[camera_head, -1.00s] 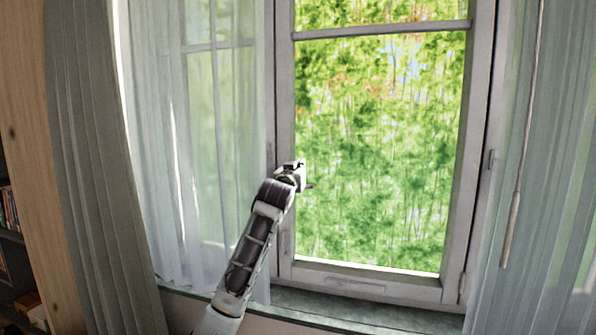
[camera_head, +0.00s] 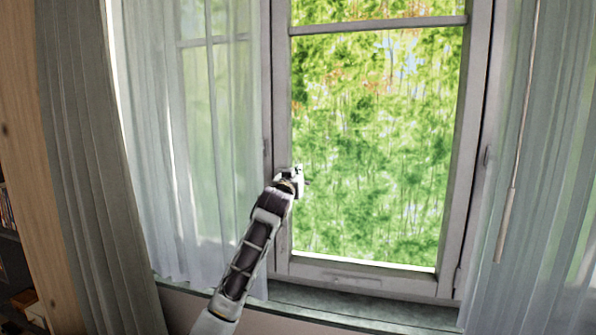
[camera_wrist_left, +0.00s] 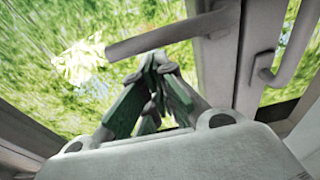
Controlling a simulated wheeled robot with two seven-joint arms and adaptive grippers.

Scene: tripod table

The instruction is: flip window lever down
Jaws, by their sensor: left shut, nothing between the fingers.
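The window lever (camera_wrist_left: 172,30) is a grey bar in the left wrist view. It juts out sideways from the window frame, with its free end to the left. My left gripper (camera_wrist_left: 158,62) is shut and empty, with its green-grey fingers meeting just below the lever. I cannot tell whether they touch it. In the head view my left gripper (camera_head: 302,178) is at the left upright of the bright window, and the lever is mostly hidden behind it. My right gripper is not in view.
A second handle (camera_wrist_left: 284,62) is on the frame at the right in the wrist view. Sheer curtains hang left (camera_head: 205,140) and right (camera_head: 545,170) of the window. The sill (camera_head: 360,303) looks clear. A bookshelf (camera_head: 15,265) stands at the far left.

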